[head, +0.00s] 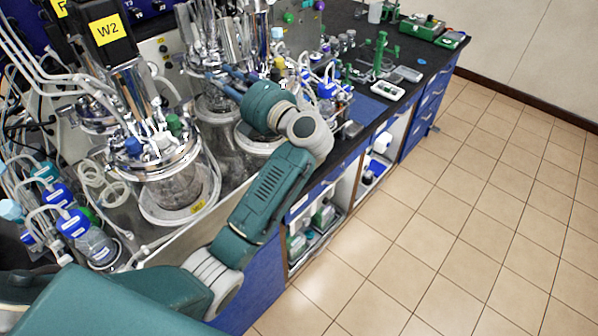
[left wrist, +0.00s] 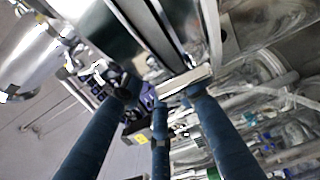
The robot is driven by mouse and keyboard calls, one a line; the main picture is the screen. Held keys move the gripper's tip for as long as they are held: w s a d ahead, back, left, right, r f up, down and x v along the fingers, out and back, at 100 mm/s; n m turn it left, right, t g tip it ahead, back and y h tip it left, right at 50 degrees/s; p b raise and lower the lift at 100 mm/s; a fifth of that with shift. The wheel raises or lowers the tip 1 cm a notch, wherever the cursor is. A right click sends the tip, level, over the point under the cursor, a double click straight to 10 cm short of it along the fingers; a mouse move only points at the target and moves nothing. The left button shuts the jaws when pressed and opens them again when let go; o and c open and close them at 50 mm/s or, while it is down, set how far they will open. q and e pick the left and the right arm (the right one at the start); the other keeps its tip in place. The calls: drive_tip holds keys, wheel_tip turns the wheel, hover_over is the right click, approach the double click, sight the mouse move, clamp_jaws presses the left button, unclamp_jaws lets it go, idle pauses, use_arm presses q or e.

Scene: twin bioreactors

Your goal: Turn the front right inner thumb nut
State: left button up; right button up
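My left arm reaches from the lower left, and its gripper (head: 222,82) is at the right-hand bioreactor, by the steel parts on top. Its slim blue fingers are spread apart; no object is clearly seen held between them. In the left wrist view the three fingers (left wrist: 160,98) point up at shiny steel posts (left wrist: 165,35) and a pale bar (left wrist: 186,80) close to the tips; touching or apart cannot be told. No single thumb nut can be made out there. The left-hand bioreactor (head: 160,165) has a steel lid with clamps. My right gripper is not in view.
Blue-capped bottles (head: 90,240) stand at the left. A green stand (head: 380,55) and a white device (head: 387,90) are on the dark bench top beyond my arm. Tubes run around both bioreactors. The tiled floor (head: 450,230) at the right is clear.

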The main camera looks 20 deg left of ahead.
use_arm(q)
drive_tip(key=shift+s+a+r+m+t+h+p, duration=0.1)
drive_tip(key=shift+m+t+h+p, duration=0.15)
drive_tip(key=shift+m+t, duration=0.25)
drive_tip(key=shift+r+m+t+h+p, duration=0.1)
drive_tip(key=shift+m+t+h, duration=0.15)
drive_tip(key=shift+m+t, duration=0.25)
drive_tip(key=shift+f+m+t+h, duration=0.15)
drive_tip(key=shift+m+t+h, duration=0.65)
drive_tip(key=shift+t+h, duration=0.3)
drive_tip(key=b+v, duration=0.4)
drive_tip(key=v, duration=0.7)
drive_tip(key=w+d+f+m+t+h+b, duration=0.1)
drive_tip(key=w+d+m+t+h+b, duration=0.2)
drive_tip(key=d+m+t, duration=0.45)
drive_tip(key=w+d+f+m+h+b, duration=0.2)
drive_tip(key=f+m+h, duration=0.3)
drive_tip(key=f, duration=1.1)
drive_tip(key=w+d+f+m+h+b, duration=0.2)
drive_tip(key=d+f+m+h, duration=0.2)
drive_tip(key=f+m, duration=0.5)
drive_tip(key=shift+f+m+h, duration=0.35)
drive_tip(key=shift+f+h, duration=0.15)
drive_tip(key=shift+f, duration=3.15)
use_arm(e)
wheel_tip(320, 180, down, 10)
